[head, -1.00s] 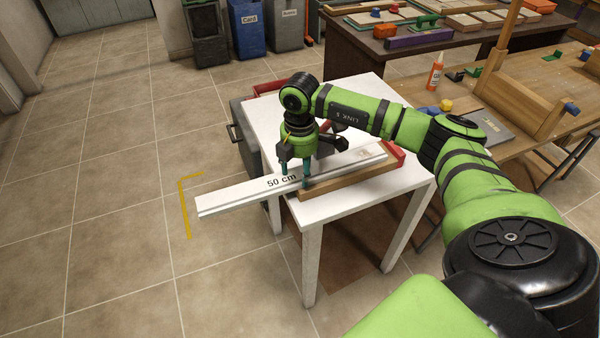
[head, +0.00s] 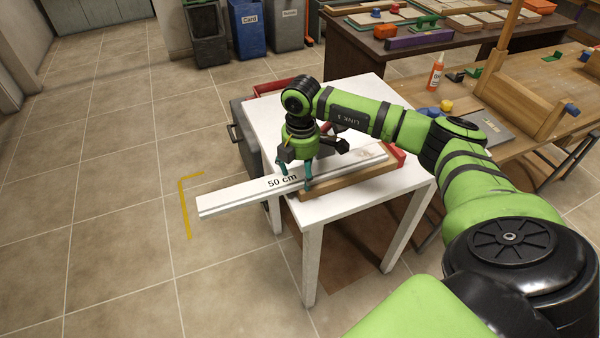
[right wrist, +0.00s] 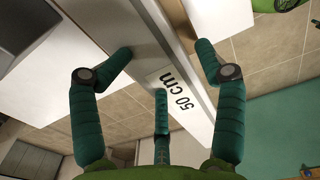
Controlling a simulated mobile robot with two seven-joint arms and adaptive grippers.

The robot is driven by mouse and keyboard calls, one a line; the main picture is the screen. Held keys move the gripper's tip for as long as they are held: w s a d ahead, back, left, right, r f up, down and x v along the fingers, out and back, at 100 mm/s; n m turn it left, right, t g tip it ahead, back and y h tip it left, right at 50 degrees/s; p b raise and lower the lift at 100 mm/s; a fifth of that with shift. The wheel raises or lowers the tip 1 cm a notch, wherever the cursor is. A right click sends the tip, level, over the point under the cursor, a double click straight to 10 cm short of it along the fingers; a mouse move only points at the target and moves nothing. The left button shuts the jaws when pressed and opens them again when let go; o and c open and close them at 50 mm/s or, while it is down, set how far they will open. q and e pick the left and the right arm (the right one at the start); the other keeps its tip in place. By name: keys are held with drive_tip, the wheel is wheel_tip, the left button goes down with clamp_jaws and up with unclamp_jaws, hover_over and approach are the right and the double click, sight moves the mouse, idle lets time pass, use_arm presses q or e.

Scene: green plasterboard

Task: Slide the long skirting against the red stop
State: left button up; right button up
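The long skirting (head: 235,197), a white board marked "50 cm", lies across the white table with its left end overhanging the edge. It also shows in the right wrist view (right wrist: 207,108). The red stop (head: 399,156) is at the table's right side, close to the skirting's right end; I cannot tell whether they touch. My right gripper (head: 296,178) is over the skirting near the label, with fingers on both long sides. My left gripper is out of view.
A brown wooden rail (head: 345,183) runs along the skirting's near side. A red tray (head: 268,88) is at the table's back. A yellow corner mark (head: 184,205) is on the floor below the overhang. A workbench (head: 480,110) stands to the right.

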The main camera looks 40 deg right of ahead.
sight(300, 175)
drive_tip(key=shift+d+f, duration=0.15)
drive_tip(key=shift+f, duration=0.45)
drive_tip(key=shift+r, duration=0.1)
wheel_tip(300, 175, up, 12)
drive_tip(key=shift+r, duration=0.15)
drive_tip(key=shift+w, duration=0.1)
idle(0.4)
